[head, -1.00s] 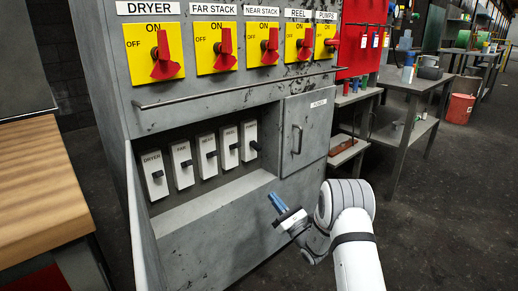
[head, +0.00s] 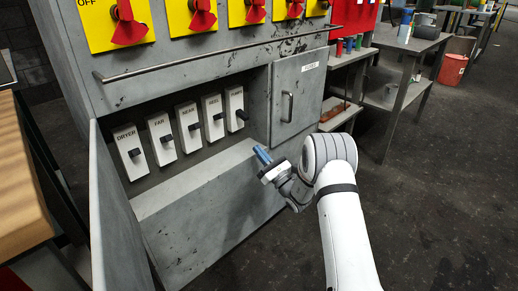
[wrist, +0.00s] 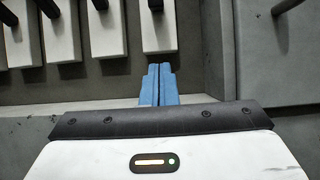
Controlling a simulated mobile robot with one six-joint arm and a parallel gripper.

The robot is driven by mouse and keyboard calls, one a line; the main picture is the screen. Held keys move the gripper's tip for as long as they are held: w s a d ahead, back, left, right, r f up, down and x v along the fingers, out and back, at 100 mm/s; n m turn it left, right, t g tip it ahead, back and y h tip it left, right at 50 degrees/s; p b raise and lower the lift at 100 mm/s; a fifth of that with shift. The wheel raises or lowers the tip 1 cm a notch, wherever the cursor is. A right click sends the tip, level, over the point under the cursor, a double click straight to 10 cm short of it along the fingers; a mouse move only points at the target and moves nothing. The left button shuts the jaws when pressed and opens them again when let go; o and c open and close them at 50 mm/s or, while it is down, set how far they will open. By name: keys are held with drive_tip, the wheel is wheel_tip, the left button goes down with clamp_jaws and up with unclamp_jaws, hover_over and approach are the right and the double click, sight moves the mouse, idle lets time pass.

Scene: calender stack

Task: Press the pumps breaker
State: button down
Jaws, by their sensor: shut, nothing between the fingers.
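The pumps breaker (head: 236,98) is the rightmost white plate in a row inside a recess of the grey cabinet. Its dark lever (head: 243,115) sticks out; I cannot tell whether it is on or off. In the wrist view its white plate (wrist: 159,32) is just beyond my fingertips, with the lever at the top edge. My gripper (head: 262,155) has blue fingers, shut together and empty. It is in front of the recess, below and slightly right of the pumps breaker, apart from it. The fingers also show in the wrist view (wrist: 159,70), pointing up at the plate.
Left of it stand the reel (head: 212,108), near (head: 189,118), far (head: 161,130) and dryer (head: 129,142) breakers. Above are a rail (head: 200,63) and red rotary switches. A closed cabinet door (head: 299,100) with a handle is at right. A ledge (head: 190,185) runs below.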

sight(242, 115)
drive_tip(key=p+x, duration=0.1)
drive_tip(key=x, duration=0.6)
drive_tip(key=shift+w+a+r, duration=0.15)
drive_tip(key=shift+a+r, duration=0.1)
drive_tip(key=r, duration=0.1)
drive_tip(key=p, duration=0.1)
drive_tip(key=r+p, duration=0.1)
drive_tip(key=shift+s+d+r, duration=0.3)
drive_tip(key=shift+d, duration=0.1)
drive_tip(key=shift+s+d+r+p, duration=0.15)
drive_tip(key=shift+r+p, duration=0.3)
drive_tip(key=shift+p, duration=0.15)
